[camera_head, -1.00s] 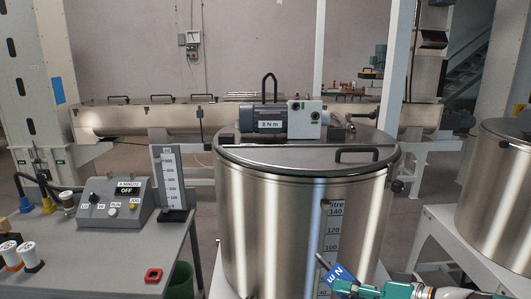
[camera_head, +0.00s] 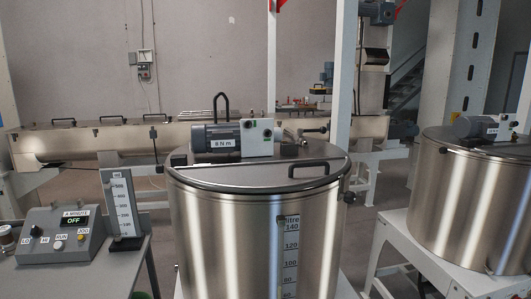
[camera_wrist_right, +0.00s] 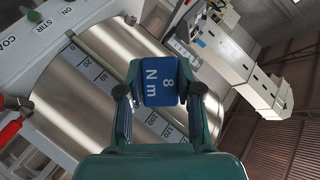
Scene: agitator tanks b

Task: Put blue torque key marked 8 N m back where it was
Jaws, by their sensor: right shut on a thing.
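The blue torque key (camera_wrist_right: 160,82), marked 8 N m, is held between the fingers of my right gripper (camera_wrist_right: 161,94) in the right wrist view. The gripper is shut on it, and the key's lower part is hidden. Behind it is a steel tank with a litre scale (camera_wrist_right: 105,78), seen tilted. In the head view, a steel tank (camera_head: 235,225) stands in the middle with a grey motor (camera_head: 222,137) on its lid, labelled 8 N m. Neither gripper shows in the head view now. My left gripper is in no view.
A control box (camera_head: 62,232) reading OFF and a white upright scale (camera_head: 121,203) stand on the bench at left. A second steel tank (camera_head: 465,205) stands on a white frame at right. In the wrist view, a red handle (camera_wrist_right: 12,129) and a panel marked STIR (camera_wrist_right: 45,30) are at left.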

